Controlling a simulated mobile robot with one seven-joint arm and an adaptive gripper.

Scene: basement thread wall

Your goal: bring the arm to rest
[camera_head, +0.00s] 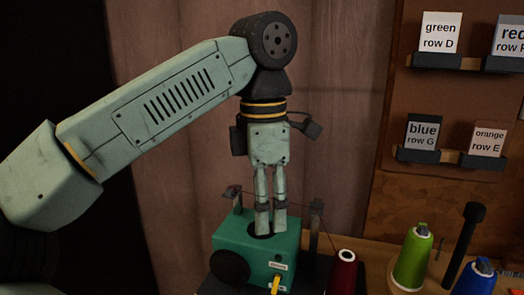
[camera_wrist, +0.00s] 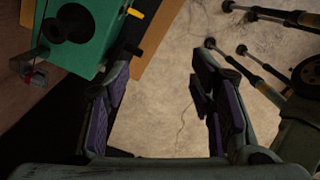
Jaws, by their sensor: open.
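My arm reaches in from the left of the head view, bends at a dark round joint, and my gripper (camera_head: 271,231) hangs from it, pointing down. Its two fingers overlap the green machine in that picture. In the wrist view my gripper (camera_wrist: 153,75) is open, with clear space between the fingers and nothing held. Bare floor (camera_wrist: 160,105) shows between and beyond them. The green machine (camera_wrist: 92,22) lies to the upper left there, beside the left finger. The exact gap between finger and machine is hard to tell.
The green machine (camera_head: 283,247) has a yellow lever (camera_head: 275,284). A dark red spool (camera_head: 341,275), a green spool (camera_head: 413,260) and a blue spool (camera_head: 474,279) stand right of it, near a dark upright post (camera_head: 464,245). A labelled rack board (camera_head: 460,90) is behind, right.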

